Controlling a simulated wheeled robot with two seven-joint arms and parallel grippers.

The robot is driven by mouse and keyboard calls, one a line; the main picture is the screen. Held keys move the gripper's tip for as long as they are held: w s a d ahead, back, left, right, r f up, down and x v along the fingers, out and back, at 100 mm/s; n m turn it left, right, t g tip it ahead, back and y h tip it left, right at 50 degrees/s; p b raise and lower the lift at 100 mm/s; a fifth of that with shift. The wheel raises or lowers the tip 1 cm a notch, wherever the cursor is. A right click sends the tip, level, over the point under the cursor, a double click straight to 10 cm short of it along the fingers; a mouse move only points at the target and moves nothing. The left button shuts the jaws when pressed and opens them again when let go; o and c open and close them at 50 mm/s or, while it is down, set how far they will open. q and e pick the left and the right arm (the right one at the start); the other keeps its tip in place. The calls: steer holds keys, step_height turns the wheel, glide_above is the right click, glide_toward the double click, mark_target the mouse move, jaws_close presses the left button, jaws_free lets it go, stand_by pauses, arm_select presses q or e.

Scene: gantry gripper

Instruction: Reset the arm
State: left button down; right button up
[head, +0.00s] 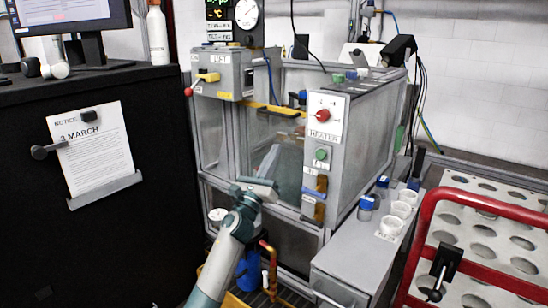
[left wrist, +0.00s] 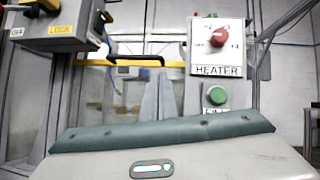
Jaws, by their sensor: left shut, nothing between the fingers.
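My left arm comes up from the bottom of the head view. Its grey-green gripper (head: 258,188) is shut and empty, held in front of the gantry machine's glass-walled tank and left of the heater panel. In the left wrist view my gripper's body and its green edge (left wrist: 165,133) fill the bottom, with the heater panel (left wrist: 217,45) behind it. The gripper appears apart from the machine. My right gripper is not in view.
The heater panel (head: 325,118) has a red knob and a green button. A lift box (head: 217,73) with a red-tipped lever is at upper left. A black cabinet (head: 90,220) stands left. A red-railed rack (head: 470,195) and white cups (head: 391,226) are at right.

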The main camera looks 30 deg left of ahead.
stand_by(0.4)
